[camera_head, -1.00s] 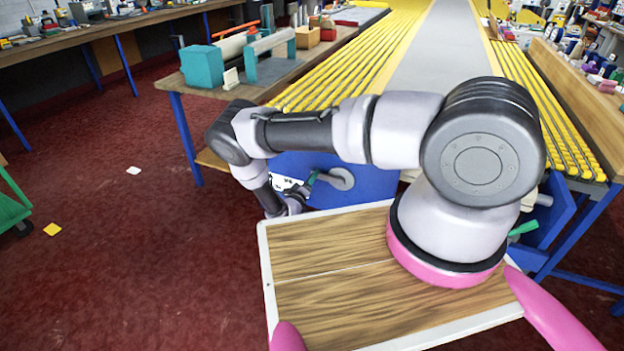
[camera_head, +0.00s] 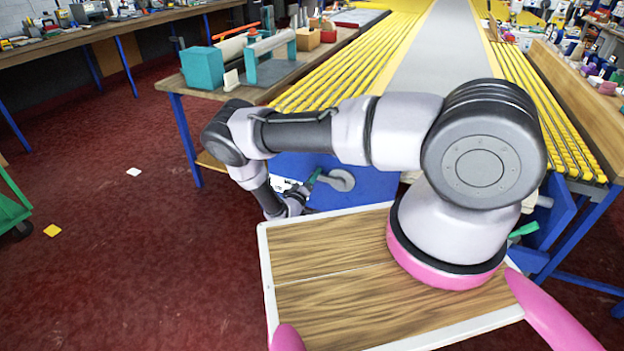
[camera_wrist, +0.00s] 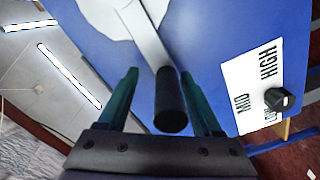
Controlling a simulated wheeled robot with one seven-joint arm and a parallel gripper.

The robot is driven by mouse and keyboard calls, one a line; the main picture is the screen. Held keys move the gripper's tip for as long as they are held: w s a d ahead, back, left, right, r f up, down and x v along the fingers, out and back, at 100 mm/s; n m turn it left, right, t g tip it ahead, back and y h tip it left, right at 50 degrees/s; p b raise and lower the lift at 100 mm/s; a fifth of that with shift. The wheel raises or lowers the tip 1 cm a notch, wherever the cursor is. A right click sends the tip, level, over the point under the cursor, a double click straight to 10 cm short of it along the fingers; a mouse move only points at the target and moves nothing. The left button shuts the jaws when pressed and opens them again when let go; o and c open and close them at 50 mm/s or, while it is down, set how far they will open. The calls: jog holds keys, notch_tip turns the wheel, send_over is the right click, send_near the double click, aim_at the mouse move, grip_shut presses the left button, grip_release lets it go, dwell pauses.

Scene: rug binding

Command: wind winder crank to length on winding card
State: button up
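The winder crank shows in the wrist view as a grey crank arm (camera_wrist: 152,38) on a whitish disc (camera_wrist: 100,12), with a black round handle (camera_wrist: 171,105). The disc also shows on the blue panel in the head view (camera_head: 342,180). My gripper (camera_wrist: 160,73) has its two green fingers on either side of the handle. A blue gap shows between the left finger and the handle; the right finger is close to it, and I cannot tell if it touches. In the head view my gripper (camera_head: 304,190) is small and partly hidden at the panel. I cannot make out a winding card.
A white label (camera_wrist: 255,85) reading MID and HIGH, with a black knob (camera_wrist: 279,99), is right of the handle on the blue panel (camera_wrist: 215,30). A bench (camera_head: 235,90) with teal-ended rollers stands behind my arm.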

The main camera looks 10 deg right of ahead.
jog(key=shift+r, duration=0.1)
jog(key=v, duration=1.1)
jog(key=shift+w, duration=0.1)
